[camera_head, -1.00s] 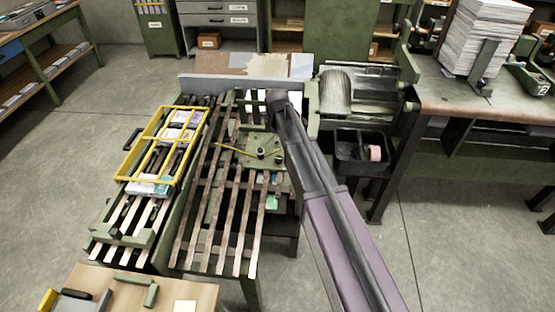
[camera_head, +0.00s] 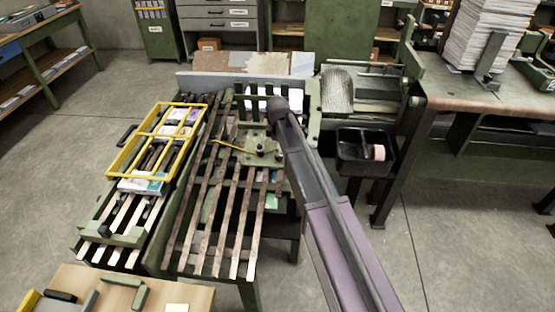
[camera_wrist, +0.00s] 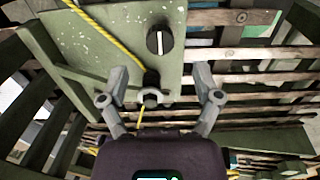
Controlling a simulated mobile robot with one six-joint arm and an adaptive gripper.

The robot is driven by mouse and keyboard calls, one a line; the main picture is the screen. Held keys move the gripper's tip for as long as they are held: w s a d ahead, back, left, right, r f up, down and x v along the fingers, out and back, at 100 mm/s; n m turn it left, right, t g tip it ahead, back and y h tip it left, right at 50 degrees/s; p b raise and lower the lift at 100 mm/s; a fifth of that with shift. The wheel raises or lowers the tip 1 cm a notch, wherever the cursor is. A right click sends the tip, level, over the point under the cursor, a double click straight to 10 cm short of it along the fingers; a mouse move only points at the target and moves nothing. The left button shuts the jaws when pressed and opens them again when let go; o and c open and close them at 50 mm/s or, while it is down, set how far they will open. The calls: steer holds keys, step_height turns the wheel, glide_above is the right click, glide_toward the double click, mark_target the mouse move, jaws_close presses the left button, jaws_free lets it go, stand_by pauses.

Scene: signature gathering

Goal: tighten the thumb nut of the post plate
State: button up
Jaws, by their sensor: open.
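The post plate (camera_wrist: 100,35) is a worn green plate in the wrist view, with a yellow cord (camera_wrist: 115,42) across it. The thumb nut (camera_wrist: 159,40), a round black knob with a pale line on top, stands on it. A small dark post with a metal fork or ring (camera_wrist: 150,95) is at the plate's near edge. My gripper (camera_wrist: 160,80) is open and empty, its fingers apart on either side, short of the knob in the picture. In the head view the post plate (camera_head: 250,148) lies on the slatted bed; my arm hides the gripper there.
Slats (camera_head: 225,200) with gaps surround the plate. A yellow frame (camera_head: 157,140) over packets stands left. A black bin (camera_head: 365,152) with a pink roll hangs right, beside a bench with a paper stack (camera_head: 485,35). Floor is clear in front right.

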steer(key=shift+w+f+b, duration=0.15)
steer(key=shift+f+b, duration=0.7)
steer(key=shift+f, duration=0.1)
steer(key=shift+w+f+b, duration=0.2)
steer(key=shift+f+b, duration=0.65)
steer(key=shift+f, duration=0.05)
steer(key=shift+w+f+b, duration=0.15)
steer(key=shift+f+b, duration=0.7)
steer(key=shift+f, duration=0.1)
